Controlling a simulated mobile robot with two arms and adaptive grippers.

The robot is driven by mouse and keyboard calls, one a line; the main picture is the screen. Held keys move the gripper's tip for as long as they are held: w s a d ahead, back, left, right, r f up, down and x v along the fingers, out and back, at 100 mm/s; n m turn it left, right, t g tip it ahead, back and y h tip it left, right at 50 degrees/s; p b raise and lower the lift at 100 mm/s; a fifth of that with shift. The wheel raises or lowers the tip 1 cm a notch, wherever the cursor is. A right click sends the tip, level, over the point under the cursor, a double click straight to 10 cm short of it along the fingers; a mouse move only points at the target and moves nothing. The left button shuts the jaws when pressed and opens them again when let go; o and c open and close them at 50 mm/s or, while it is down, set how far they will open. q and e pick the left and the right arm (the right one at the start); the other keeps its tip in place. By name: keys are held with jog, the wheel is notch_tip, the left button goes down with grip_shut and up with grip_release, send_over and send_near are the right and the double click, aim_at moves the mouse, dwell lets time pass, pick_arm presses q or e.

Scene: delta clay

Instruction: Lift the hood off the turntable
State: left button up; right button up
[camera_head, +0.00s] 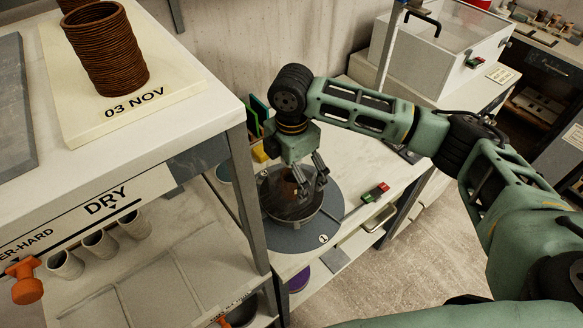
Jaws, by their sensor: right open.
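The turntable (288,238) is a grey disc on the white bench, with a "1" label near its front edge. A dark, see-through round hood (290,208) stands on it, with a brownish shape showing dimly inside. My right gripper (312,190) points down at the top of the hood, its fingers apart. It covers part of the hood, and I cannot tell whether the fingers touch it. My left gripper is out of view.
A shelf unit with a grey post (246,200) stands close on the left, bearing a brown coiled pot (108,50) on a "03 NOV" board. A small red and green block (375,193) lies right of the turntable. A clear-lidded box (440,50) stands behind.

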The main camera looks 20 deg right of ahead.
jog(key=shift+f, duration=1.2)
jog(key=c, duration=1)
